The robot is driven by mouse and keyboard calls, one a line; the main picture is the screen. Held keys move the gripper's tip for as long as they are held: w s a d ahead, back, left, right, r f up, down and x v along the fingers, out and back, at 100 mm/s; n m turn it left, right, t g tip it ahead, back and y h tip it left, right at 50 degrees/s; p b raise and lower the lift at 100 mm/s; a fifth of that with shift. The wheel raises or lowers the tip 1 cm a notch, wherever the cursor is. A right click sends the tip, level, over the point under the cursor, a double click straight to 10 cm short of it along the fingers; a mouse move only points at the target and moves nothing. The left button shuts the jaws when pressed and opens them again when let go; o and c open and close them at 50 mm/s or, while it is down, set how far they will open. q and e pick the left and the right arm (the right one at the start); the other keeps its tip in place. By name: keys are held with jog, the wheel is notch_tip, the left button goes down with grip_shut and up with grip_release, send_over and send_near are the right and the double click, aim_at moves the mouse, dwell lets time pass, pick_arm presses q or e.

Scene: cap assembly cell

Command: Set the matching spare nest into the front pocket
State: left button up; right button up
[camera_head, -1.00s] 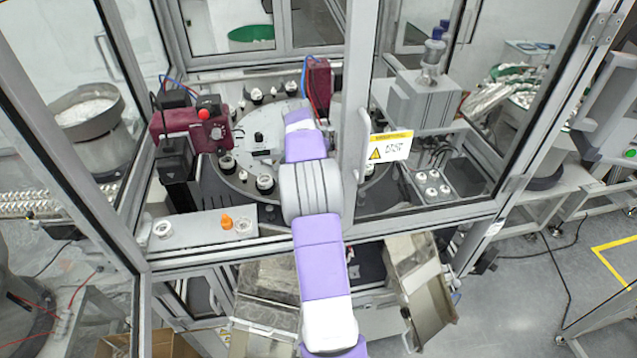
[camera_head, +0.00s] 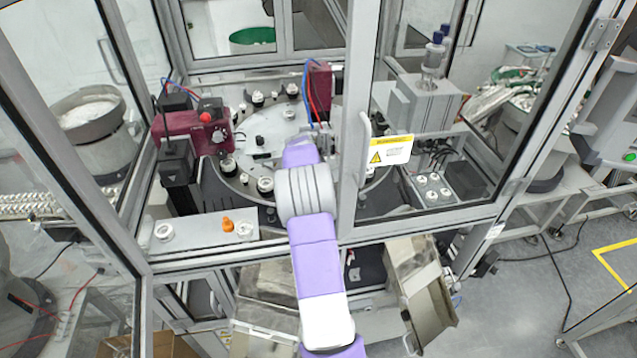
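A round grey dial (camera_head: 283,127) with several nests around its rim stands inside the cell. One nest (camera_head: 265,184) sits at its front left rim, just left of my arm. On the ledge (camera_head: 195,229) in front lie a pale ring-shaped part (camera_head: 164,231) at the left, an orange cone-shaped part (camera_head: 227,224), and a pale round part (camera_head: 244,230) to its right. I cannot tell which is the matching spare nest. One arm of mine, seemingly the right, reaches over the dial from below. It hides part of the front rim, and its fingers do not show. My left gripper is not in view.
A frame post (camera_head: 352,130) and the door with a warning sign (camera_head: 390,150) stand close right of my arm. Maroon units (camera_head: 190,130) stand at the dial's left and back. A grey box with several white round parts (camera_head: 433,190) is at the right.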

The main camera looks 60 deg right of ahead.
jog(key=shift+a+f, duration=0.25)
jog(key=shift+f, duration=0.15)
jog(key=o, duration=1)
jog(key=shift+f, duration=0.2)
jog(key=shift+s, duration=0.15)
jog(key=shift+d+r+p, duration=0.1)
jog(key=shift+r+p, duration=0.3)
jog(key=shift+r, duration=0.3)
jog(key=b+v, duration=0.1)
jog(key=v, duration=1.1)
jog(key=shift+d+r, duration=0.15)
jog(key=shift+r, duration=0.05)
